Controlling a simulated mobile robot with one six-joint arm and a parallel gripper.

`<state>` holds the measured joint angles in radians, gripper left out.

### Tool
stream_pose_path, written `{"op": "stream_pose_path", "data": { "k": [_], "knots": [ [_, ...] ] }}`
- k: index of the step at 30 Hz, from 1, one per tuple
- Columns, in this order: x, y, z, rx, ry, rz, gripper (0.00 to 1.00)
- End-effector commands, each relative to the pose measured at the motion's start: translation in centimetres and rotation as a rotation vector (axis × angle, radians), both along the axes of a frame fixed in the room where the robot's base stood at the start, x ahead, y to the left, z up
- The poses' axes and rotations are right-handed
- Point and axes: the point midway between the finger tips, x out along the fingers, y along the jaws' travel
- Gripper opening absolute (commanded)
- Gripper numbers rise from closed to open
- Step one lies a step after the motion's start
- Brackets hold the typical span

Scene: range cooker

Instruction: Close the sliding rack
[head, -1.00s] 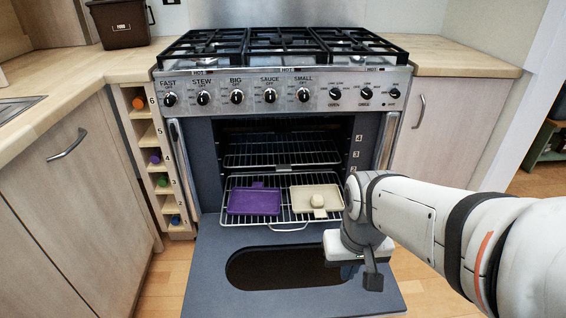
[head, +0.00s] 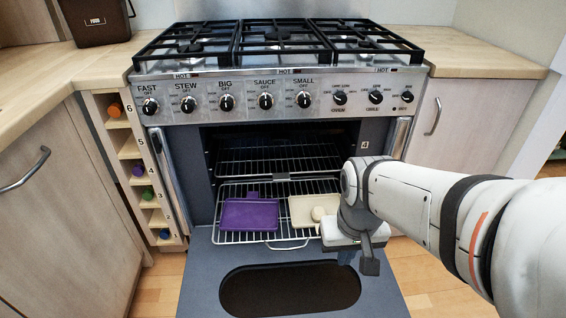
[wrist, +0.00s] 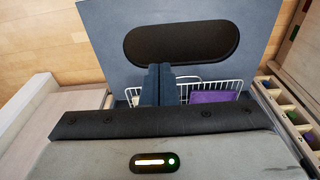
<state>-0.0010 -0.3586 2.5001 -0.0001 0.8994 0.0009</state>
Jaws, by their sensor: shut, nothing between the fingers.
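The sliding rack (head: 287,243) is a wire oven rack, pulled out of the oven over the lowered door (head: 215,285). A purple tray (head: 250,214) and a cream tray (head: 303,208) with a small round knob-like piece lie on it. My gripper (wrist: 158,70) is shut and empty, its dark fingers together. In the head view its white body is at the rack's front right corner, over the door, and hides part of the cream tray. In the wrist view the rack's front wires (wrist: 228,86) show beside and behind the fingers; I cannot tell whether they touch.
A second rack (head: 280,158) is inside the oven above. A black-grated hob (head: 280,42) and a row of knobs (head: 265,101) are above the opening. A narrow shelf with coloured jars (head: 138,170) stands at the left. The open door has a dark window (head: 290,290).

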Motion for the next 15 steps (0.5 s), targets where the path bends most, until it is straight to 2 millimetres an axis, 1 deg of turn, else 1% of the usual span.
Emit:
{"op": "stream_pose_path", "data": {
  "k": [2, 5, 8, 11, 12, 15],
  "knots": [
    [0.5, -0.3, -0.3, -0.012, -0.003, 0.012, 0.00],
    [2.1, -1.1, -1.1, -0.057, -0.022, 0.066, 0.00],
    [5.0, -2.6, -2.5, -0.130, -0.055, 0.166, 0.00],
    [8.6, -4.4, -4.7, -0.211, -0.098, 0.312, 0.00],
    [10.0, -4.9, -5.6, -0.240, -0.115, 0.380, 0.00],
    [13.3, -5.8, -8.2, -0.291, -0.157, 0.555, 0.00]
  ]
}}
